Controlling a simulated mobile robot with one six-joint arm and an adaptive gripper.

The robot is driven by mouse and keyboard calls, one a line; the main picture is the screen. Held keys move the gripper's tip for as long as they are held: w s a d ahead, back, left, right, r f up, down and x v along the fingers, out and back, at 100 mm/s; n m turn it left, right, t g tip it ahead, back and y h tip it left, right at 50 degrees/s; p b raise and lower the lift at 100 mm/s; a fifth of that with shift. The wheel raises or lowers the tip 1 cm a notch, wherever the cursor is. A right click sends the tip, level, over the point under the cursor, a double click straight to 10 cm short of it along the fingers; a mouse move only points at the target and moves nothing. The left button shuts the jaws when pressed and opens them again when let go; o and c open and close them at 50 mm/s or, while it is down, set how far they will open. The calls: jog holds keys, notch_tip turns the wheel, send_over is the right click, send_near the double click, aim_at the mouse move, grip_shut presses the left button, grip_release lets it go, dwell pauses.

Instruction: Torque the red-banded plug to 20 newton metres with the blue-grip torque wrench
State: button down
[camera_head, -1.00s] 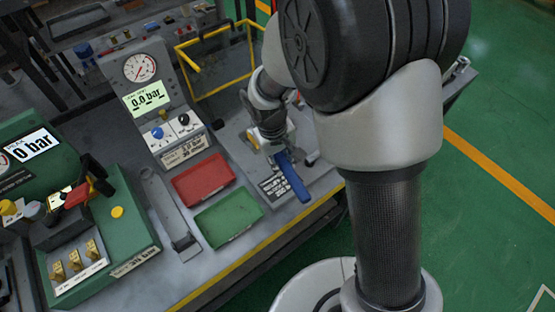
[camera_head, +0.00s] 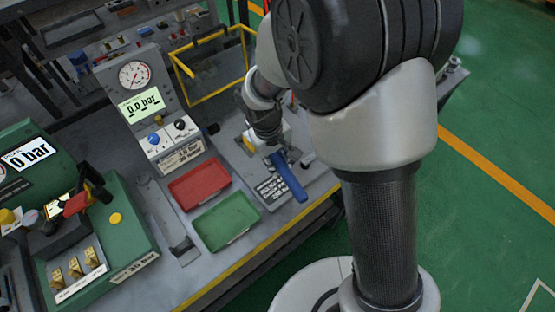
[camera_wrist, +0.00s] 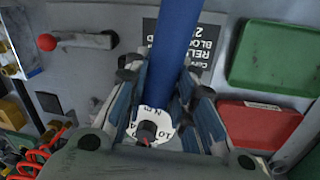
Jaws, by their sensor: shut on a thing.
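The blue-grip torque wrench (camera_head: 288,178) lies in my gripper (camera_head: 272,145); its long blue handle slants down to the right over the bench in the head view. In the wrist view my gripper (camera_wrist: 165,80) is shut on the blue handle (camera_wrist: 173,40), with a finger on each side. A white dial (camera_wrist: 150,125) marked N m shows between the fingers. The wrench's working end is hidden by my gripper. I cannot make out the red-banded plug in either view. A white and yellow fitting (camera_head: 251,141) shows just left of my gripper.
A red tray (camera_head: 200,181) and a green tray (camera_head: 226,220) lie left of the wrench. A gauge stand (camera_head: 142,102) reads 0.0 bar. A green valve unit (camera_head: 120,235) stands at left. A lever with a red ball (camera_wrist: 47,42) shows in the wrist view.

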notch_tip(320, 180, up, 6)
jog(key=p, duration=0.4)
jog(key=shift+r+p, duration=0.25)
jog(key=shift+p, duration=0.15)
jog(key=shift+f, duration=0.1)
